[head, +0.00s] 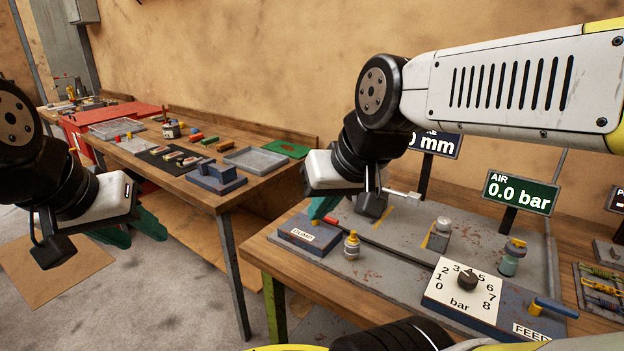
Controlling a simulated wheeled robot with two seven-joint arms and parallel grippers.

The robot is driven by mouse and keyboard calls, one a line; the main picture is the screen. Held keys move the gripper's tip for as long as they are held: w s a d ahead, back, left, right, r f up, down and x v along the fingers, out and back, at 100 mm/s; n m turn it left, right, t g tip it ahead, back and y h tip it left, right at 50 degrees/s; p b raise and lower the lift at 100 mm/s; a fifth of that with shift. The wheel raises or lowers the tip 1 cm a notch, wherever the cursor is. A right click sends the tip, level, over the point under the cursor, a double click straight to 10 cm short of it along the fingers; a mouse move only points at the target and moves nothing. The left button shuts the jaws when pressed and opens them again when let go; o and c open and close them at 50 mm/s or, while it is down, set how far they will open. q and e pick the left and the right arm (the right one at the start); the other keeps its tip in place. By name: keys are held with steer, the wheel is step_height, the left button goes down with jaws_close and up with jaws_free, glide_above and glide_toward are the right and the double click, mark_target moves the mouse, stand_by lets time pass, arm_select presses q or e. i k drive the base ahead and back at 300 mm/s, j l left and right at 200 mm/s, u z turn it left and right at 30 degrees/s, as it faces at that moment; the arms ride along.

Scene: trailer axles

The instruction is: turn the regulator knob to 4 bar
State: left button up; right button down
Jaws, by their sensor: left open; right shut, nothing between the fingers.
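The regulator knob (467,281) is a small black knob on a white dial plate (461,289) marked 0 to 8 bar, on a blue block at the bench's front. Its pointer appears near the 3 to 4 marks; the exact setting is too small to tell. The green AIR display (520,192) reads 0.0 bar. My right gripper (322,209) is shut and empty, pointing down over the DUMP block, left of the knob and apart from it. My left gripper (133,231) is open and empty at the far left, away from this bench.
The DUMP block (308,234) has a red-handled lever. A FEED lever with a blue handle (556,307) stands right of the dial. Brass-topped fittings (351,245) and (512,257) stand on the grey plate. A second bench (230,198) holds trays and parts.

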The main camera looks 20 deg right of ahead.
mark_target(467, 280)
steer(key=z, duration=1.45)
